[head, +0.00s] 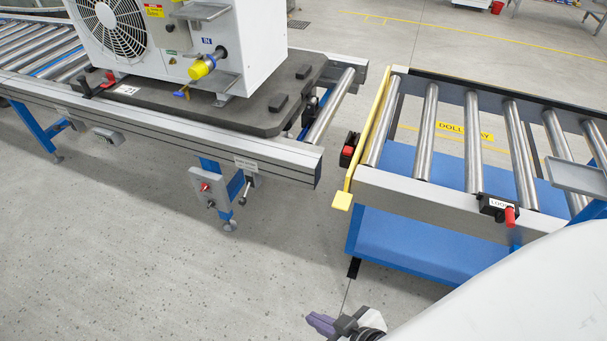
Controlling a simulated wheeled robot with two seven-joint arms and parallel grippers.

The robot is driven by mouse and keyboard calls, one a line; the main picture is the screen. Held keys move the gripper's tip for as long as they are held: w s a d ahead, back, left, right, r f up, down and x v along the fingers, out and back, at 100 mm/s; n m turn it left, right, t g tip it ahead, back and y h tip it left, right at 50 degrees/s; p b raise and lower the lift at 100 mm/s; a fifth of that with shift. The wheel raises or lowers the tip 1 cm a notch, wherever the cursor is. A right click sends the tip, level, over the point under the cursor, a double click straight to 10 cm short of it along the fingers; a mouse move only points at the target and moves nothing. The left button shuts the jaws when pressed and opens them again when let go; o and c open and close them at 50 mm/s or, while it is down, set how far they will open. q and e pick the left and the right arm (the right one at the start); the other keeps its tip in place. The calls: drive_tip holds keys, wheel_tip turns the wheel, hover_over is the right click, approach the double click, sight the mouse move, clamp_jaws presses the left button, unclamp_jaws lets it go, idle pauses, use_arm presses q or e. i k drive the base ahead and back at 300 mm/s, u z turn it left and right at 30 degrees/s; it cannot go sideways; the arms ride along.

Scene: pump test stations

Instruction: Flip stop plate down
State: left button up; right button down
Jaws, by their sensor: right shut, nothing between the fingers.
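The yellow stop plate (367,130) stands up across the left end of the roller dolly (440,195). It shows as a narrow strip with a yellow tab (342,200) at its near end. My right gripper (320,323) is at the bottom edge of the head view, over the bare floor. It is shut and empty, below and well apart from the stop plate. My left gripper is out of view.
A roller conveyor (200,128) ends across a gap from the dolly. It carries a white pump unit (215,30) on a dark pallet (255,115). A red-knobbed latch (510,215) sits on the dolly's near side rail. The floor (180,260) in front is clear.

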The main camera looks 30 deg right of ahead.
sight(343, 200)
drive_tip(key=z, duration=0.4)
drive_tip(key=i, duration=0.95)
drive_tip(key=z, duration=0.75)
